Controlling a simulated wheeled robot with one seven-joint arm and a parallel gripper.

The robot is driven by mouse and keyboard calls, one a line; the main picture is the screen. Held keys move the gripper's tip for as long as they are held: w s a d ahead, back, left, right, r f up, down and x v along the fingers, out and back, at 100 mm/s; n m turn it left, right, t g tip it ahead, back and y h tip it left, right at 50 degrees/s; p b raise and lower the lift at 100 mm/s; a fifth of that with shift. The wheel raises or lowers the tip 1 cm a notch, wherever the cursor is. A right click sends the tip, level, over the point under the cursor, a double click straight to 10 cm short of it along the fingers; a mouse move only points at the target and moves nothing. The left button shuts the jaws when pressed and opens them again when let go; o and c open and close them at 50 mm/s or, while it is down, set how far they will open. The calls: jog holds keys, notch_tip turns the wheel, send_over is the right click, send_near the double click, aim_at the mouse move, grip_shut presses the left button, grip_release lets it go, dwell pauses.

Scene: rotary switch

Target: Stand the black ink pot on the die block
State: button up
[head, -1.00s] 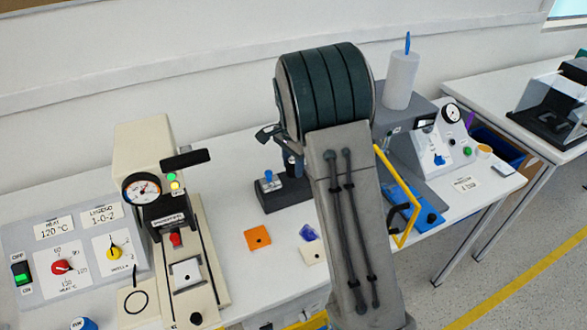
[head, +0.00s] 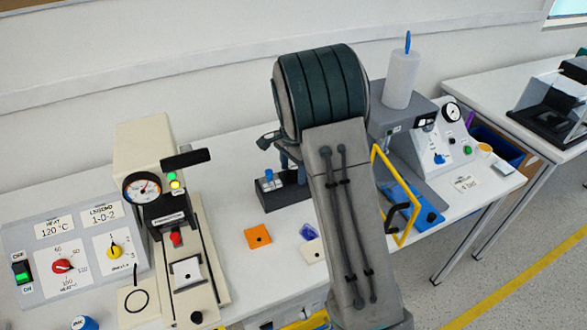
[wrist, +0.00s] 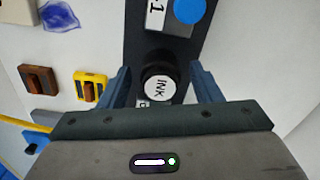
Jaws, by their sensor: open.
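The black ink pot (wrist: 158,82), with a white round top marked INK, is between my gripper's two fingers in the wrist view. My gripper (wrist: 161,72) is open, with one blue-grey finger on each side of the pot; gaps show beside it. A long dark block (wrist: 135,40) lies behind and beneath the pot; the head view shows it too (head: 285,197). I cannot tell whether this is the die block, or whether the pot rests on it. It bears a blue-knobbed piece (wrist: 189,10) near a label 1. My arm hides the pot in the head view.
An orange plate (head: 257,236), a cream plate (head: 314,250) and a purple crumpled piece (head: 309,231) lie in front of the block. A cream press (head: 145,150) stands left. A yellow-framed guard (head: 390,195) and grey machine stand close right of my arm.

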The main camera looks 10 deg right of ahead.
notch_tip(320, 180, up, 11)
jog(key=s+r+n, duration=0.3)
jog(key=s+r, duration=0.1)
jog(key=s, duration=0.4)
jog(key=s+f+n+t, duration=0.2)
jog(key=s+n, duration=0.7)
jog(key=s, duration=1.1)
jog(key=shift+s+n+t, duration=0.3)
jog(key=shift+t, duration=0.1)
jog(key=shift+f, duration=0.1)
